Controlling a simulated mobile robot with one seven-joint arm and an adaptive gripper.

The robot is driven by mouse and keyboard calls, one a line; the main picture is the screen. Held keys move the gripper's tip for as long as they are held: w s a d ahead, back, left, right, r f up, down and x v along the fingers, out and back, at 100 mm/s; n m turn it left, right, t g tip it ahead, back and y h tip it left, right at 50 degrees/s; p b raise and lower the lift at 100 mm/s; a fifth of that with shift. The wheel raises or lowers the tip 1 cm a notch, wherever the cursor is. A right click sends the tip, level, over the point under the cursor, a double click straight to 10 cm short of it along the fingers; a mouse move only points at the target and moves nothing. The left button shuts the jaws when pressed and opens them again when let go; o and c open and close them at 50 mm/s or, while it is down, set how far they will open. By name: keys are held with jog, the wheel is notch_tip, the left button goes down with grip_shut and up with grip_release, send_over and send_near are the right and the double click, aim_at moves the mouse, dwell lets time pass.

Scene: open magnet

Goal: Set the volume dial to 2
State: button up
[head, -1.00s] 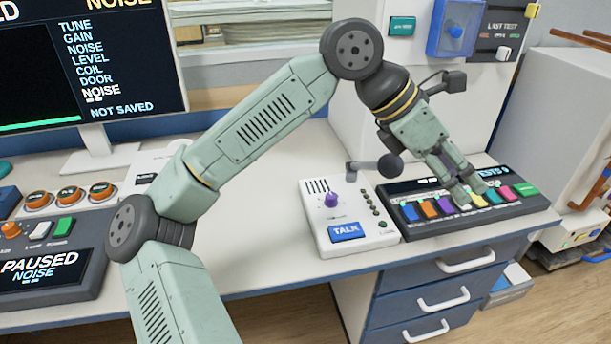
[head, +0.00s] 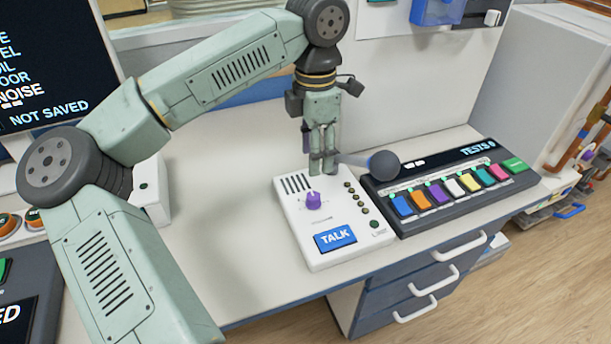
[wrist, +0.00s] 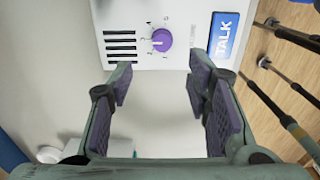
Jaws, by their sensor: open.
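The purple volume dial (head: 313,200) is a small round knob on the white talk box (head: 350,256), left of a column of small dark buttons and above the blue TALK button (head: 335,238). In the wrist view the dial (wrist: 162,40) lies beyond my fingertips, between the speaker slots and the TALK button, with small marks around it; its exact setting is too small to read. My gripper (head: 322,170) points down above the back part of the talk box, behind the dial. In the wrist view its fingers (wrist: 160,78) are apart with nothing between them.
A dark microphone ball (head: 384,164) on a stalk sticks out at the talk box's back right, close to my gripper. A TESTS panel (head: 450,190) with several coloured keys stands to the right. The desk left of the talk box (head: 225,220) is clear.

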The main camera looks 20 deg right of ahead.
aim_at(314, 196)
jog(key=f, duration=0.3)
jog(key=f+p, duration=0.1)
jog(key=f, duration=0.3)
jog(key=f+p, duration=0.1)
jog(key=f, duration=0.2)
jog(key=shift+s+f, duration=0.25)
grip_shut()
